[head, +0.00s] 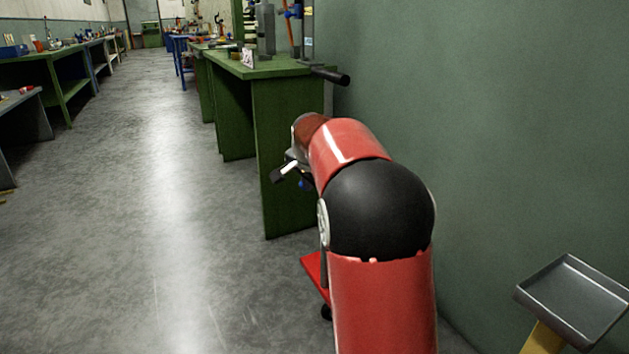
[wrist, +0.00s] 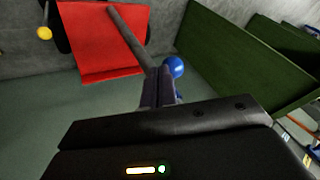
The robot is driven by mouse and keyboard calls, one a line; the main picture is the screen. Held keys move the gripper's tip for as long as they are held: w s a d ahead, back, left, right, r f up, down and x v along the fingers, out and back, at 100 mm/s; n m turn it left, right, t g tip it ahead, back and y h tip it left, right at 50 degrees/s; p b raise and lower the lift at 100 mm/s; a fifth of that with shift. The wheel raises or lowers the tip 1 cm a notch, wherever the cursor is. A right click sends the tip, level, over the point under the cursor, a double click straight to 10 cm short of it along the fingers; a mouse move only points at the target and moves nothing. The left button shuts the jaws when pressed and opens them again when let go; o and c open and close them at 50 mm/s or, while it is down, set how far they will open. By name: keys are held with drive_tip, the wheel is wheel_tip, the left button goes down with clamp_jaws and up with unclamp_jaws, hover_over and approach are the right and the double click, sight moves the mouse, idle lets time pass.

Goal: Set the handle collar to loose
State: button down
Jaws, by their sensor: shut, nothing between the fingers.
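My gripper (wrist: 159,88) is shut with nothing held; its fingers show in the middle of the wrist view. A grey bar (wrist: 130,36) runs from the top of that view down to just behind the fingertips; I cannot tell whether they touch. A blue ball knob (wrist: 174,66) sits right beside the fingertips. A red panel (wrist: 95,50) lies behind the bar, and a red plate (head: 315,274) shows low beside my arm in the head view. I cannot clearly make out a collar or its setting. My arm hides much of this area in the head view.
A green wall (head: 500,130) is at right, a grey tray (head: 572,296) at lower right. The grey floor (head: 150,230) at left is clear. A yellow knob (wrist: 44,33) shows upper left.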

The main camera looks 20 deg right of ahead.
drive_tip(key=w+a+m+g+h+p, duration=0.1)
drive_tip(key=w+m+g+h+p, duration=0.1)
drive_tip(key=w+m+p, duration=0.4)
drive_tip(key=shift+w+a+h, duration=0.4)
drive_tip(key=shift+w+h, duration=0.1)
drive_tip(key=shift+w, duration=0.35)
